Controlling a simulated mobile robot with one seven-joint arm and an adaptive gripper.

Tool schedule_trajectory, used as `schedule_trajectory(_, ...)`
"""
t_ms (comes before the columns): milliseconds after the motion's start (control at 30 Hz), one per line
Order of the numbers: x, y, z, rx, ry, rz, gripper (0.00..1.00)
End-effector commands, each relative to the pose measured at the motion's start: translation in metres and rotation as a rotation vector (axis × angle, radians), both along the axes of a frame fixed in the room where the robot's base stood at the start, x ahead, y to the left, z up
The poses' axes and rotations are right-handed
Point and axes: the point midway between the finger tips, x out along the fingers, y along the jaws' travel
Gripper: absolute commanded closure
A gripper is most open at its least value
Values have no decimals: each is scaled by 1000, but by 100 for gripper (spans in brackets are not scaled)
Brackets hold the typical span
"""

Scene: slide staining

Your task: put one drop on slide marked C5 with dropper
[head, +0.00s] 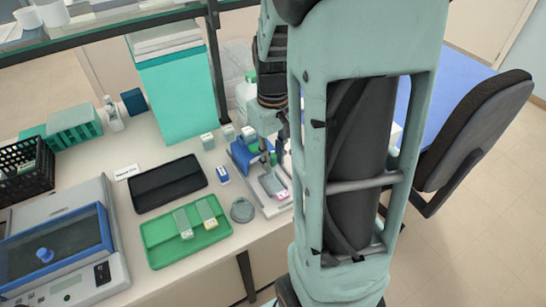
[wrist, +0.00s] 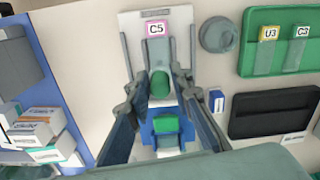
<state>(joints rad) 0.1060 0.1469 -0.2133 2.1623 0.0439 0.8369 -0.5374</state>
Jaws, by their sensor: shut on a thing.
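The slide marked C5 (wrist: 155,50) has a pink-edged label and lies on a pale staining plate (wrist: 132,28) at the top of the wrist view. In the head view the slide (head: 270,184) lies below my gripper (head: 268,156). In the wrist view my gripper (wrist: 160,88) is shut on the dropper, whose green bulb (wrist: 160,84) shows between the fingers. The dropper's tip is hidden, so I cannot tell its height above the slide. A blue stand (wrist: 150,128) with a green part (wrist: 167,125) sits behind the bulb.
A green tray (head: 160,252) holds two other slides with yellow and white labels. A round grey dish (head: 242,209) lies between tray and plate. A black case (head: 168,184) and small boxes stand nearby. A balance (head: 60,255) is at left, a chair (head: 478,120) at right.

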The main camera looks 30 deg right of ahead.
Motion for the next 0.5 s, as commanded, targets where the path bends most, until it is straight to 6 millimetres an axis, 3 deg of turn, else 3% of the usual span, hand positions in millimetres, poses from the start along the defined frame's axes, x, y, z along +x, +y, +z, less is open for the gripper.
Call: schedule_trajectory(500,0,0,-5,0,0,0,90)
